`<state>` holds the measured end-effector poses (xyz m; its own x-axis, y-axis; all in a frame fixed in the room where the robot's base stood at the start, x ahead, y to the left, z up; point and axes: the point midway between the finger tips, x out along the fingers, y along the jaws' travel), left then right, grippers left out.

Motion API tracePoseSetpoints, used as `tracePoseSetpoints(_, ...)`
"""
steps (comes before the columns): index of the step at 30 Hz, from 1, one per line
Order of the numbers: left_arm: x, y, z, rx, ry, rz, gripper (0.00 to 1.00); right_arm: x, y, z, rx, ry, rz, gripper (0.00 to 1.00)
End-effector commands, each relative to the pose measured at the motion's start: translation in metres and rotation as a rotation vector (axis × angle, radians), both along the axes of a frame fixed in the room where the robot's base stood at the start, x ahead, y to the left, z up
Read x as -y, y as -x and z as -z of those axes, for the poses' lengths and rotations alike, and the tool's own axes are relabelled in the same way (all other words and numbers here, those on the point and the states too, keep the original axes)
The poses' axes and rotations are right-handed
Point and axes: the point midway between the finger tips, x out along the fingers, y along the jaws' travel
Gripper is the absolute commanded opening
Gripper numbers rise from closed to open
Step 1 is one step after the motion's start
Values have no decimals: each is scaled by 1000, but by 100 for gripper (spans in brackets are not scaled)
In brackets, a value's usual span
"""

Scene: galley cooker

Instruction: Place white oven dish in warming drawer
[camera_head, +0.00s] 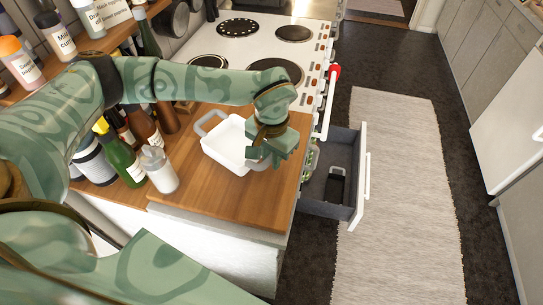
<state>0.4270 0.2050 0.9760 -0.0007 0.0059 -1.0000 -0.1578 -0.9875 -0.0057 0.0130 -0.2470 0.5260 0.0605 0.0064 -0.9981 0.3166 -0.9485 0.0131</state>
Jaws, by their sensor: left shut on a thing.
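The white oven dish (222,150), a deep rectangular dish with looped handles, is at the wooden worktop, left of the open drawer. My left gripper (264,159) is shut on the dish's right side, at its near right handle, and covers that part. I cannot tell whether the dish rests on the wood or is slightly above it. My right gripper is not in view.
The wooden worktop (205,193) holds bottles, including a green one (122,160), and a glass shaker (159,170) close to the dish. The white cooker (232,61) stands behind, with a red item (334,73) at its front. A pale rug (400,200) covers the floor.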

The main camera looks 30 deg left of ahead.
Motion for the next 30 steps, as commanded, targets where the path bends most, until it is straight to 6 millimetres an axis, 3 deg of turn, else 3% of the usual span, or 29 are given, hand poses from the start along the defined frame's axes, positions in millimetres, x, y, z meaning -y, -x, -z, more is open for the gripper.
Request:
tracePoseSetpoints(4,0,0,2,0,0,0,0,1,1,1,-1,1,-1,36)
tracePoseSetpoints(5,0,0,2,-1,0,0,22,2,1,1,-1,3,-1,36)
tracePoseSetpoints(6,0,0,2,-1,0,0,33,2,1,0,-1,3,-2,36)
tracePoseSetpoints(7,0,0,2,-1,0,0,38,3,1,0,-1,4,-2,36)
tracePoseSetpoints(17,0,0,-2,1,0,0,38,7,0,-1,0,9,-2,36)
tracePoseSetpoints(20,0,-1,-16,4,0,0,38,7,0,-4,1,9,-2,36)
tracePoseSetpoints(30,1,-1,-94,4,0,-1,38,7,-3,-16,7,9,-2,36)
